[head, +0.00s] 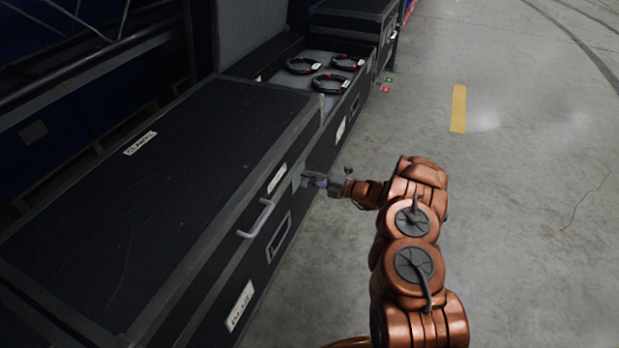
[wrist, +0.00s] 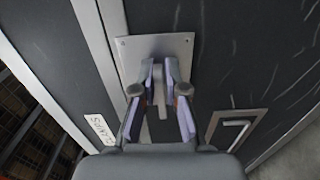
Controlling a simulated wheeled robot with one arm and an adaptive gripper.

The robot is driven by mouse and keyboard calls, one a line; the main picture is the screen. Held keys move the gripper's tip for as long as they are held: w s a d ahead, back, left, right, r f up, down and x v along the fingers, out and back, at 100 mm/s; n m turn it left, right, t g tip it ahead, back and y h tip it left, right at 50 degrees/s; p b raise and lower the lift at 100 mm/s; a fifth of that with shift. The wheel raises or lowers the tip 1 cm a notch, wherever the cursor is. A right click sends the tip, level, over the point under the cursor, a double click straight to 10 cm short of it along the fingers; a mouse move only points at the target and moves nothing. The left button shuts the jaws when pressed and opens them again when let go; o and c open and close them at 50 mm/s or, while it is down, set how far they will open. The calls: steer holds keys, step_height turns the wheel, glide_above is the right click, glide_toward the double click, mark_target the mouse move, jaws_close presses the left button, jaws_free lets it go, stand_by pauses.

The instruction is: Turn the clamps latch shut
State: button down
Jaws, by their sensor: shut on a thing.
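The latch is a grey metal plate (wrist: 160,48) with a short turning lever (wrist: 158,98), on the front of a black case (head: 150,190) with its lid down. A small white label (wrist: 98,128) is beside it in the wrist view, its lettering hard to read. My gripper (wrist: 161,70) has its fingers on either side of the lever and is shut on it. In the head view, my gripper (head: 314,180) is at the case's front face, near its far corner, and hides much of the latch.
A grey bar handle (head: 258,217) sticks out from the case front, near a recessed handle (head: 279,238). Beyond is an open case (head: 350,105) holding coiled cables (head: 331,84). Concrete floor (head: 530,200) with a yellow stripe (head: 458,108) is clear at right.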

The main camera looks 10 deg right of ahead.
steer(key=shift+s+a+f, duration=0.1)
steer(key=shift+s+f, duration=0.05)
steer(key=c, duration=1.3)
jaws_free()
steer(key=v, duration=1.2)
